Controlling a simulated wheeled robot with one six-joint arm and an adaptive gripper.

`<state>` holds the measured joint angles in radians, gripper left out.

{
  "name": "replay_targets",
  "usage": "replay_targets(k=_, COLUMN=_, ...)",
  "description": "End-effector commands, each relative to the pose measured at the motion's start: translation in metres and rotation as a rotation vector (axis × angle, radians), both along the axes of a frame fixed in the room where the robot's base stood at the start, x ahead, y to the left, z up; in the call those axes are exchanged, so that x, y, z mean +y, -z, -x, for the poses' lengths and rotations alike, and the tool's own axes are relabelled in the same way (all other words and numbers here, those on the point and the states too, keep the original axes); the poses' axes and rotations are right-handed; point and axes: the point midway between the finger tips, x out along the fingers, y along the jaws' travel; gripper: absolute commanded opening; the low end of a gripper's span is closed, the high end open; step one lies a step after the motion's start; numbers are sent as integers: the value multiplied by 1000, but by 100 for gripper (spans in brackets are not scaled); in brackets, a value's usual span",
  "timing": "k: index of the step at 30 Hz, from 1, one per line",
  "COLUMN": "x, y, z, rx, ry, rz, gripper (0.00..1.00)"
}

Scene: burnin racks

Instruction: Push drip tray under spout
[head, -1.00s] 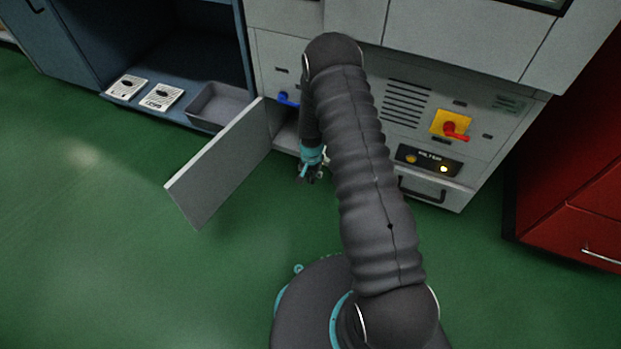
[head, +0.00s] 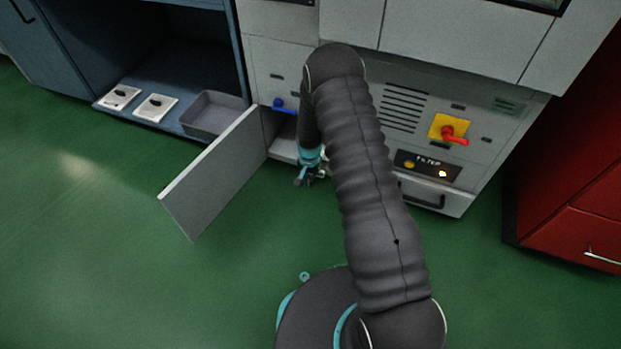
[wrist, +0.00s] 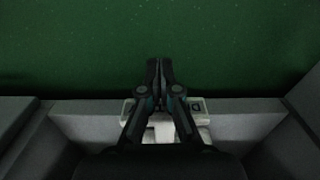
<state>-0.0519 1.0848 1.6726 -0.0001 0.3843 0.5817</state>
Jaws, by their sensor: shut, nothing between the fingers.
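A shallow grey tray (head: 183,125) sits at the front right of the blue cabinet's low shelf, left of the open machine door. It is the only tray I can make out. My gripper (head: 308,181) is low in front of the machine's open lower compartment, right of the door and apart from the tray. In the wrist view my gripper (wrist: 160,64) has its fingers together over green floor, with nothing held. A pale fitting (wrist: 163,128) shows behind the fingers; I cannot tell what it is. My arm hides part of the compartment, and no spout is clearly visible.
The grey door (head: 215,172) stands open over the floor. A blue handle (head: 279,104) is above the compartment. Two white plates with black knobs (head: 121,96) lie on the shelf. A red cabinet (head: 575,220) stands right. The floor (head: 90,230) at left is clear.

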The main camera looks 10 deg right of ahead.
Motion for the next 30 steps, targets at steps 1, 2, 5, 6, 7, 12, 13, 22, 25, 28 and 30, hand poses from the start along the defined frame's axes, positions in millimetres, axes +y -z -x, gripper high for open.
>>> replay_targets(k=1, x=3, y=0, z=5, rx=1, ry=0, rz=0, gripper=0)
replay_targets(k=2, x=5, y=0, z=8, rx=1, ry=1, rz=-1, gripper=0)
replay_targets(k=5, x=10, y=-10, z=14, rx=-4, ry=7, rz=0, gripper=0)
replay_targets(k=6, x=8, y=-21, z=13, rx=-6, ry=8, rz=0, gripper=0)
replay_targets(k=7, x=8, y=-27, z=13, rx=-5, ry=8, rz=-1, gripper=0)
replay_targets(k=12, x=15, y=-61, z=14, rx=-4, ry=-3, rz=0, gripper=0)
replay_targets(k=13, x=16, y=-66, z=14, rx=-4, ry=-4, rz=0, gripper=0)
replay_targets(k=22, x=15, y=-98, z=15, rx=-1, ry=-3, rz=0, gripper=0)
replay_targets(k=25, x=14, y=-100, z=15, rx=-1, ry=-2, rz=1, gripper=0)
replay_targets(k=28, x=14, y=-100, z=15, rx=0, ry=-2, rz=0, gripper=0)
replay_targets(k=30, x=14, y=-100, z=15, rx=0, ry=-1, rz=0, gripper=0)
